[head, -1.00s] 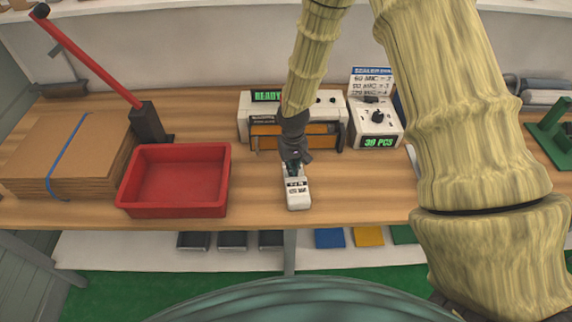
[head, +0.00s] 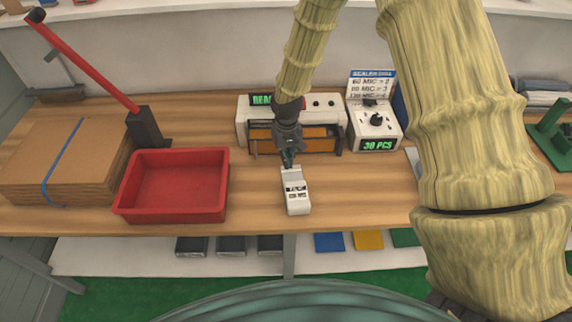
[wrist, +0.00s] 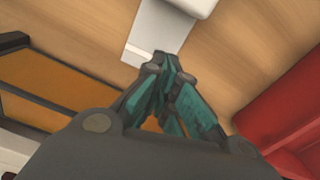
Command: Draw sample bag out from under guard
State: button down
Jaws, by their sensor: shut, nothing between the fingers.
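The guard (head: 318,138) is an orange panel in a dark frame on the front of the white sealer; its framed edge also shows in the wrist view (wrist: 60,85). I cannot make out a sample bag under it; my wrist and gripper cover part of the guard in the head view. A small white device (head: 296,198) lies on the table in front of the sealer. In the wrist view, a pale flat strip (wrist: 156,32) runs from its white body (wrist: 190,4) toward my fingertips. My gripper (head: 289,162) is shut and empty at the near end of that strip, pointing down. Contact cannot be told.
A red tray (head: 172,210) stands to the left, with stacked cardboard (head: 70,150) and a red-handled lever press (head: 90,65) beyond. A white dial box (head: 375,122) reading 30 PCS stands right of the sealer. Bare wood lies between tray and device.

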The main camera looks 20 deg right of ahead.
notch_tip(320, 180, up, 8)
jog(key=b, duration=0.2)
jog(key=shift+f, duration=0.25)
